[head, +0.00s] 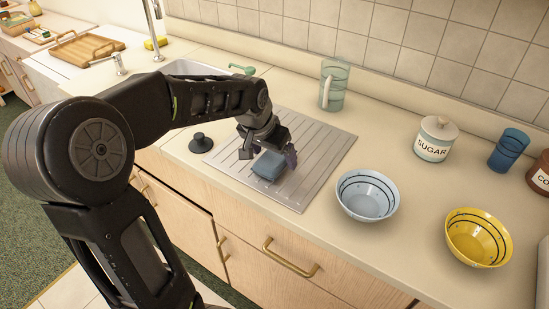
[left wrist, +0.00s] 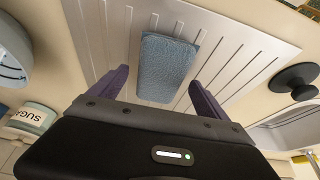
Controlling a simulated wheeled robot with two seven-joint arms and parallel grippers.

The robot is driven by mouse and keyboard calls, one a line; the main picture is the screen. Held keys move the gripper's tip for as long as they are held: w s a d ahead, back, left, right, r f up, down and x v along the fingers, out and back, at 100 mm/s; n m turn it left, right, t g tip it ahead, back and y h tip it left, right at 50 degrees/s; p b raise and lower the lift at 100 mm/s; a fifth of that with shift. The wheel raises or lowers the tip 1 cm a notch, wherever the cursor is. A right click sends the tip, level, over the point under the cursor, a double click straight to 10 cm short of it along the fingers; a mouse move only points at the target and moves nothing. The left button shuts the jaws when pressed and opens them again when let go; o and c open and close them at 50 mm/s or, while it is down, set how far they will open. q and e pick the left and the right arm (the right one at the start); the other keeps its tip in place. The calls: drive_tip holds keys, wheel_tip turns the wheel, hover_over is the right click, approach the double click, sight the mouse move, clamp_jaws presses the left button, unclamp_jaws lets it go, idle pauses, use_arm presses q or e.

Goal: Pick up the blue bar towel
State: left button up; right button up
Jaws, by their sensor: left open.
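The blue bar towel (head: 268,165) lies folded on the grooved metal drainboard (head: 310,182) beside the sink. In the left wrist view the towel (left wrist: 166,66) shows as a blue textured rectangle beyond the fingers. My left gripper (head: 270,152) is over the drainboard at the towel, pointing down. In the left wrist view my left gripper (left wrist: 160,88) is open, with one purple finger on each side of the towel's near end. I cannot tell how far the fingertips are above the drainboard. My right gripper is not in view.
A light blue bowl (head: 367,207) and a yellow bowl (head: 470,240) stand right of the drainboard. A glass pitcher (head: 334,86) stands behind it. A black stopper (head: 201,143) lies to its left. A sugar jar (head: 435,139) and blue cup (head: 508,149) stand farther right.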

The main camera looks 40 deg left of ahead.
sight(273, 157)
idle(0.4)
use_arm(q)
drive_tip(key=c, duration=1.5)
drive_tip(key=shift+o, duration=0.2)
drive_tip(key=shift+r, duration=0.1)
wheel_tip(273, 157, up, 10)
